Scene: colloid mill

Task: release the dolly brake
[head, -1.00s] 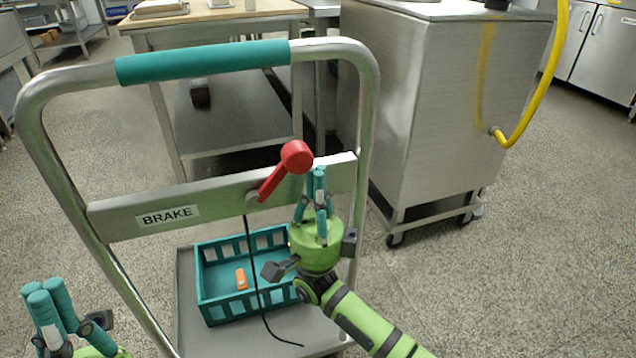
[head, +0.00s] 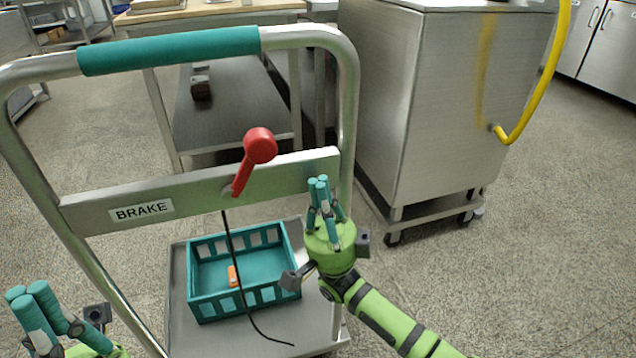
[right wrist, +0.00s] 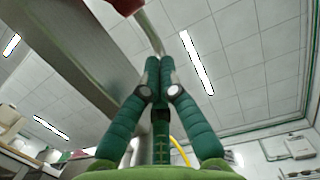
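The dolly's brake lever (head: 243,170) is red with a round knob and leans up to the right from its pivot on the grey crossbar (head: 100,217), which carries a BRAKE label (head: 142,210). My right gripper (head: 319,182) is to the right of the lever, apart from it in the picture, fingers pointing up. Its fingertips (right wrist: 157,62) meet with nothing between them in the right wrist view. Part of a red thing, likely the knob, shows at that view's top edge. My left gripper (head: 27,292) is at the bottom left, fingers bunched and empty, partly cut off.
The dolly's tubular handle (head: 349,100) has a teal grip (head: 170,52). A teal crate (head: 205,309) with an orange item (head: 232,275) stands on the dolly deck (head: 180,335). A black cable (head: 237,270) hangs below the lever. A steel cabinet (head: 430,110) with a yellow hose stands behind right.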

